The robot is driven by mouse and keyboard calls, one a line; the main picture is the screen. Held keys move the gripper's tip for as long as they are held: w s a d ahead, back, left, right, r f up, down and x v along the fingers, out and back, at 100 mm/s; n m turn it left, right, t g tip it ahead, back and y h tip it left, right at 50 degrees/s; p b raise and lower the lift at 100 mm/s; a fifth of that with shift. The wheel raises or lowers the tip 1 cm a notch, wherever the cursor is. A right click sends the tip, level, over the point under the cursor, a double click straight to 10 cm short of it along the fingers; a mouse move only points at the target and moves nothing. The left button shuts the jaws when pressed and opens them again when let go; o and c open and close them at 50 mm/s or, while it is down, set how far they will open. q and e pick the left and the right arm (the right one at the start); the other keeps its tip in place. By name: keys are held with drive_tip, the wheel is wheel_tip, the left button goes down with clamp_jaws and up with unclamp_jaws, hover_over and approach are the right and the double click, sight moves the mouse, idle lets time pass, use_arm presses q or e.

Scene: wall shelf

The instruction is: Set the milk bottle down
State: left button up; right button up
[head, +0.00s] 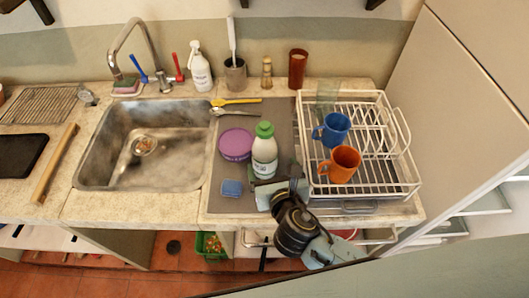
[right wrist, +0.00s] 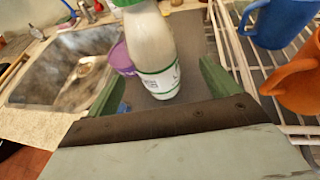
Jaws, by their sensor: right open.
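The milk bottle (head: 264,152), white with a green cap and a green-marked label, stands upright on the grey mat (head: 280,117) between the sink and the dish rack. My right gripper (head: 275,174) is open at the near side of the bottle. In the right wrist view the bottle (right wrist: 154,58) shows between the two green fingers, with visible gaps on both sides. The bottle's base is partly hidden by the gripper in the head view. My left gripper is not in view.
A purple tub (head: 235,145) and a blue sponge (head: 232,188) lie left of the bottle. The white dish rack (head: 390,182), holding a blue mug (head: 333,129) and an orange mug (head: 341,164), is close on the right. The sink (head: 112,160) lies further left.

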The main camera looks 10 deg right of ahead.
sight(269, 162)
drive_tip(key=shift+w+f, duration=0.25)
drive_tip(key=shift+w, duration=0.35)
drive_tip(key=shift+w+f, duration=0.1)
drive_tip(key=shift+w, duration=0.15)
drive_tip(key=shift+w+a+f, duration=0.15)
drive_tip(key=shift+w+f, duration=0.1)
drive_tip(key=shift+w, duration=0.4)
drive_tip(key=x, duration=0.3)
drive_tip(key=shift+w+a+f, duration=0.15)
drive_tip(key=shift+w+a, duration=0.05)
drive_tip(key=shift+w+f, duration=0.1)
drive_tip(key=shift+w, duration=0.1)
drive_tip(key=shift+c, duration=0.5)
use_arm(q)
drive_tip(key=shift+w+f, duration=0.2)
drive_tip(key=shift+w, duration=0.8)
use_arm(e)
drive_tip(key=c, duration=1.5)
